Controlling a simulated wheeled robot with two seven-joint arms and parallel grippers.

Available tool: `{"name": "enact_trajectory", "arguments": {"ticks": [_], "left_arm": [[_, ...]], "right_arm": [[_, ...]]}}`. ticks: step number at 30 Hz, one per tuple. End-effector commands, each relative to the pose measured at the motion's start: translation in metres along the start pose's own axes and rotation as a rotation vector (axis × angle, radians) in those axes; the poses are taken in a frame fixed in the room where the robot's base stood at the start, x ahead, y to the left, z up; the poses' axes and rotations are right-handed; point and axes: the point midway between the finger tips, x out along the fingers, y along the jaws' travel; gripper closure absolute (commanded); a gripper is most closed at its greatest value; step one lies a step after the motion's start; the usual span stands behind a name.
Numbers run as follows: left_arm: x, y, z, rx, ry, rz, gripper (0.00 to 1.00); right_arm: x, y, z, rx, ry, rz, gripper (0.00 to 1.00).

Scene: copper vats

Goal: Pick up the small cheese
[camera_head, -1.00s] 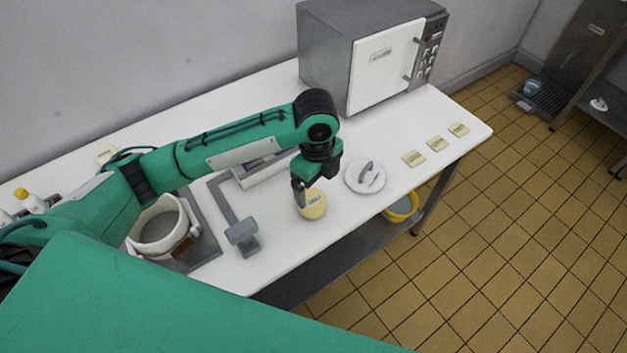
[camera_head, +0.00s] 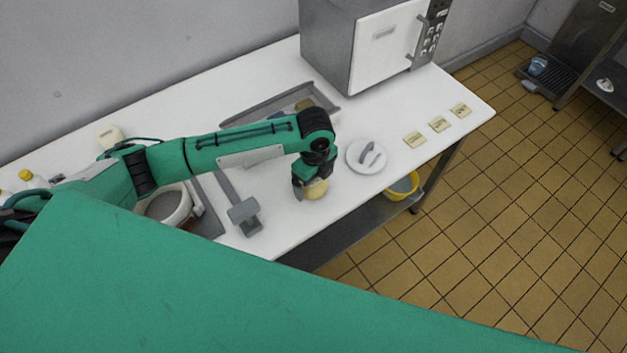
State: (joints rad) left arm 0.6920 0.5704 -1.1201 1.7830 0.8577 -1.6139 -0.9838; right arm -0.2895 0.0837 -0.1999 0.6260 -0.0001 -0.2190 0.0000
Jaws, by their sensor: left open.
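The small cheese (camera_head: 315,190) is a pale yellow round piece on the white table, near its front edge. My left gripper (camera_head: 311,189) is directly over it, pointing down, with its fingers low around the cheese. The jaws are open, and the gripper hides the upper part of the cheese. Whether the fingers touch it cannot be told. My right gripper is not in view.
A grey hammer-shaped tool (camera_head: 243,214) and a white pot (camera_head: 166,207) are to the left. A grey tray (camera_head: 262,108) and a large oven (camera_head: 345,45) stand behind. Yellow cards (camera_head: 438,124) lie at right.

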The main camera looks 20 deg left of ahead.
Motion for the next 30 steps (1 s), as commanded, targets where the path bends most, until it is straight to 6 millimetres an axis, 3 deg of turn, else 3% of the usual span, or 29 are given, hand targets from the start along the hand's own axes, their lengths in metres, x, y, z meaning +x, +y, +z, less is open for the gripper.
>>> {"name": "enact_trajectory", "arguments": {"ticks": [6, 13, 21, 30], "left_arm": [[0.021, 0.0, 0.0, -0.001, 0.0, 0.0, 0.09], [0.023, 0.0, 0.0, 0.0, 0.0, -0.002, 0.09], [0.023, 0.0, 0.0, 0.0, -0.001, -0.001, 0.62], [0.02, 0.0, 0.0, 0.0, 0.0, -0.002, 0.65]], "right_arm": [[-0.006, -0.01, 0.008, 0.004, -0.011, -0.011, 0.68], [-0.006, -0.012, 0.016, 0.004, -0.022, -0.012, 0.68], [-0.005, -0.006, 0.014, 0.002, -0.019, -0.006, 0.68], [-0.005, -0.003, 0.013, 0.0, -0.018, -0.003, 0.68]]}}
